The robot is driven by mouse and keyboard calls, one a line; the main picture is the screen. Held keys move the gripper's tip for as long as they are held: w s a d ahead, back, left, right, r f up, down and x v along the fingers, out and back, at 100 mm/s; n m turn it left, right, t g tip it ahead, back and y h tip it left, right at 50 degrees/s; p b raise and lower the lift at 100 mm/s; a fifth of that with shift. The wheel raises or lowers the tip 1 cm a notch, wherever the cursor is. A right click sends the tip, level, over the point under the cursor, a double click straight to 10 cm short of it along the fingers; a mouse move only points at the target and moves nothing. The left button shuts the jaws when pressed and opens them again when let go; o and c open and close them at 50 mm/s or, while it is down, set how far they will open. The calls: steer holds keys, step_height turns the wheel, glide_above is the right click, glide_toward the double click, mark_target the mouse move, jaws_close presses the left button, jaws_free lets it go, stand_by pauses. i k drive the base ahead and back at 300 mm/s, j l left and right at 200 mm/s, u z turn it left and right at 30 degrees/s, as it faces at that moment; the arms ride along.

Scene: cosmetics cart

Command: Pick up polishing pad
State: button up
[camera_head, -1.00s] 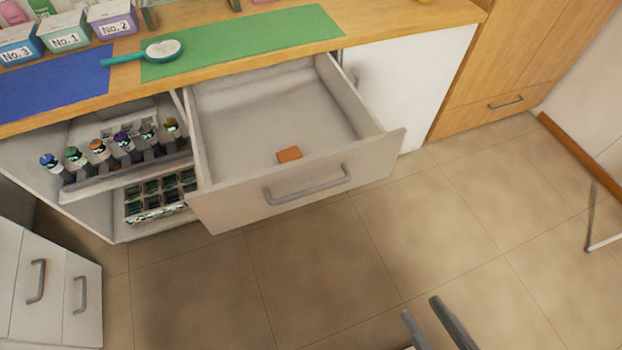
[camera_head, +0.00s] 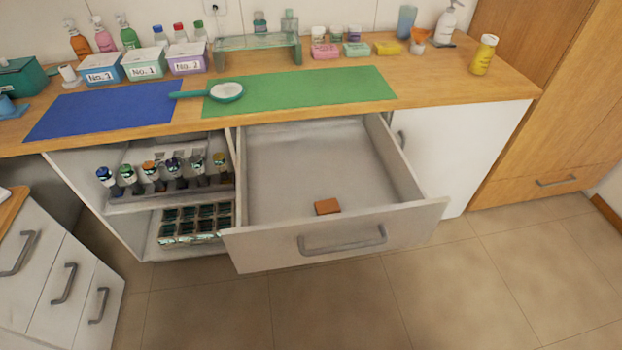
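A small orange-brown block (camera_head: 327,207), which looks like the polishing pad, lies on the floor of the open drawer (camera_head: 290,185), close to the inside of its front panel. Nothing else shows in the drawer. My gripper is not in this view.
The drawer front with its grey handle (camera_head: 343,243) juts out over the tiled floor. An open shelf of bottles (camera_head: 168,200) is to its left. The wooden counter (camera_head: 440,88) above carries a green mat (camera_head: 320,92), a blue mat (camera_head: 100,108), a teal brush-like tool (camera_head: 226,92), boxes and bottles.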

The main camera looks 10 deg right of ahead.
mark_target(328, 206)
steer(key=i+u, duration=0.35)
steer(key=i+l+u, duration=0.1)
steer(key=i+u, duration=0.25)
steer(key=i, duration=0.15)
steer(key=i+l+u, duration=0.2)
steer(key=i+u, duration=0.15)
steer(key=i, duration=0.05)
